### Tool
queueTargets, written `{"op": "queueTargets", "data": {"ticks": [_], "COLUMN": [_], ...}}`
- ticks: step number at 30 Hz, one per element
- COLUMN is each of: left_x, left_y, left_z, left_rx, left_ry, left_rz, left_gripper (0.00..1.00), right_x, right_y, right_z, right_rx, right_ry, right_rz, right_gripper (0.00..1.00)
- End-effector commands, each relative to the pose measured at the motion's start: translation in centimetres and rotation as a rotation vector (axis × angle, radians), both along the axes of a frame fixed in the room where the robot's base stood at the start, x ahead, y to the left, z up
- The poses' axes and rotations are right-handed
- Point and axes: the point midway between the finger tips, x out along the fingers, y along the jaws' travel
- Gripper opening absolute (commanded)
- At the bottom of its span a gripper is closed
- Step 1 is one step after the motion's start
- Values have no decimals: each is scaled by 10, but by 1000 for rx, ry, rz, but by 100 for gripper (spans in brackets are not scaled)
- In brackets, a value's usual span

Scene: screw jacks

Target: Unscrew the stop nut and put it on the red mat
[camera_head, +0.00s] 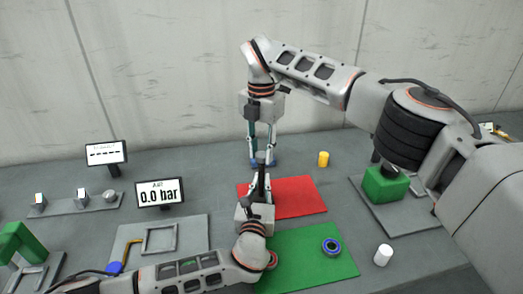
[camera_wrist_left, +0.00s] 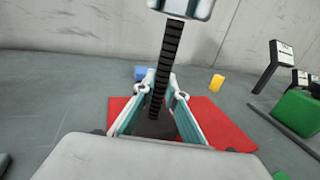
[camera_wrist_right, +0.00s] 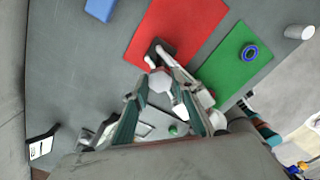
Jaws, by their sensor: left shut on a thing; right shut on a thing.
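A screw jack's black threaded rod (camera_wrist_left: 166,70) rises from a dark body (camera_wrist_left: 154,124) between my left fingers. My left gripper (camera_head: 262,178) is shut on the jack and holds it over the left part of the red mat (camera_head: 303,197); I cannot tell whether it touches the mat. The pale hexagonal stop nut (camera_wrist_right: 160,81) is at the rod's upper end; its pale edge also shows at the top of the left wrist view (camera_wrist_left: 184,8). My right gripper (camera_wrist_right: 162,92) points down from above, shut on the nut. In the head view its fingers (camera_head: 261,152) partly hide the rod.
A green mat (camera_head: 300,272) with a blue ring (camera_head: 331,246) lies in front of the red mat. A yellow cylinder (camera_head: 323,159), a white cylinder (camera_head: 383,255) and a blue block (camera_wrist_right: 100,9) stand around. A display (camera_head: 160,192) reads 0.0 bar. The red mat's right part is clear.

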Motion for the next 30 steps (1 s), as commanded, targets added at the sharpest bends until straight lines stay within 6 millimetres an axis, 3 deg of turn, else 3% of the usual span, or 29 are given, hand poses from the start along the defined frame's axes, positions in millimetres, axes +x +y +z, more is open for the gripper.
{"op": "queueTargets", "data": {"ticks": [5, 16, 30], "left_x": [0, 0, 0], "left_y": [1, 1, 1], "left_z": [0, 0, 0], "left_rx": [1, 1, 1], "left_ry": [0, 0, 0], "left_rz": [1, 2, 1], "left_gripper": [0, 0, 0], "right_x": [0, 0, 0], "right_y": [0, 0, 0], "right_z": [1, 1, 0], "right_rx": [-2, -2, 0], "right_ry": [-1, 0, 0], "right_rz": [107, 629, 633], "right_gripper": [1, 1, 1]}}
